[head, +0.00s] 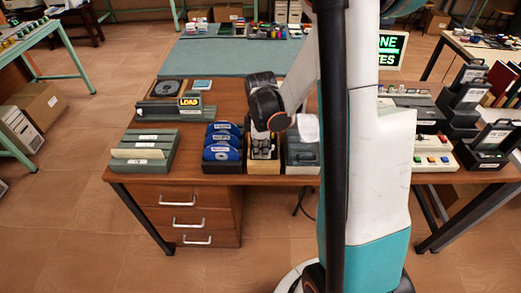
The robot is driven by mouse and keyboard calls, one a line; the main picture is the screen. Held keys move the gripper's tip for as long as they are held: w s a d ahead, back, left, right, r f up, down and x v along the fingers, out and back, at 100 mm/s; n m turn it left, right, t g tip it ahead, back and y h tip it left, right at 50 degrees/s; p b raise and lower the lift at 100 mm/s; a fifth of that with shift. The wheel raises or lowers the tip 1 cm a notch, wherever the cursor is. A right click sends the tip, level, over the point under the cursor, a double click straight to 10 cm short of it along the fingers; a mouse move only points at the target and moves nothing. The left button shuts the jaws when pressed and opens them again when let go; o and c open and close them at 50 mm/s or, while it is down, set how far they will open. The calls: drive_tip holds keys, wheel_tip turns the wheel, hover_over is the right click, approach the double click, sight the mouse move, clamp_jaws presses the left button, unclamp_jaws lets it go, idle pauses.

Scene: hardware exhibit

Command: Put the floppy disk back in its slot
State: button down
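I cannot tell for certain which item is the floppy disk. A small pale-blue square (202,84) lies flat at the back left of the wooden desk. Blue discs with white labels (222,142) stand in a dark holder (222,167) at the front. To its left is a grey-green slotted rack (140,165) with a beige card (138,153) in it. My gripper (262,155) points down into or just over a light wooden box (263,168), right of the blue discs. Its fingers are small and partly hidden, so neither their opening nor anything held shows clearly.
A lit LOAD sign (190,101) stands behind the rack, near a dark square device (167,89). A grey box (302,155) is right of the wooden box. My arm hides the desk's middle right. Dark stands (485,140) fill the right end.

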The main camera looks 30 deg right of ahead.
idle(0.3)
drive_tip(key=c, duration=1.7)
unclamp_jaws()
drive_tip(key=shift+r+p, duration=2.85)
drive_tip(key=shift+r, duration=1.2)
drive_tip(key=shift+a, duration=0.1)
